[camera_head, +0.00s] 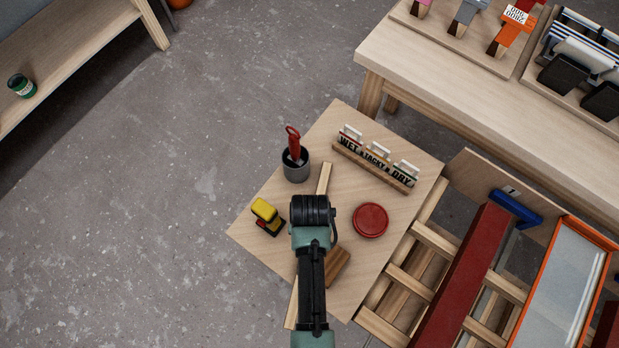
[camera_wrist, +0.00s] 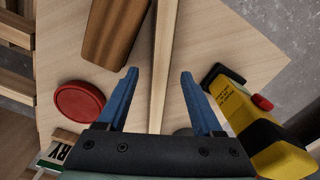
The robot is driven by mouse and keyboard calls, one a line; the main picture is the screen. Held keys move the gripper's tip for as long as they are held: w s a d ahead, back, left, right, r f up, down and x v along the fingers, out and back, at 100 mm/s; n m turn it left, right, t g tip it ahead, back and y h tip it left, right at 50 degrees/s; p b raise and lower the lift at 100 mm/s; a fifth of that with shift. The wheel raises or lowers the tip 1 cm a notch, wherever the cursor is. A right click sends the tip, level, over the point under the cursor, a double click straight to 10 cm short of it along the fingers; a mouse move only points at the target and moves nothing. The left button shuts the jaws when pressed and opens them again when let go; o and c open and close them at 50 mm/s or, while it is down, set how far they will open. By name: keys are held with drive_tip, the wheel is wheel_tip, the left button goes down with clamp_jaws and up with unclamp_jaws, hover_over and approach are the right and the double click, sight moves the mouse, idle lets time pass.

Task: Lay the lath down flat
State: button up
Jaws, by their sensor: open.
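The lath (camera_head: 323,180) is a long pale wooden strip on the small plywood table, running from near the grey cup past my arm to the front edge. My arm hides its middle in the head view. In the wrist view the lath (camera_wrist: 160,90) runs between the two blue fingers of my gripper (camera_wrist: 160,73), with a gap on each side. The gripper is open and holds nothing. The lath looks level along the tabletop, but I cannot tell whether it rests on its broad face or its edge. My wrist hides the fingers in the head view.
On the table (camera_head: 250,215) stand a grey cup (camera_head: 296,167) with a red-handled tool, a yellow-and-black tool (camera_head: 266,213), a red round lid (camera_head: 370,220), a brown wood block (camera_head: 337,264) and a lettered WET/TACKY/DRY rack (camera_head: 374,164). A rack with a red batten (camera_head: 463,280) adjoins at right.

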drive_tip(key=shift+f, duration=1.5)
clamp_jaws()
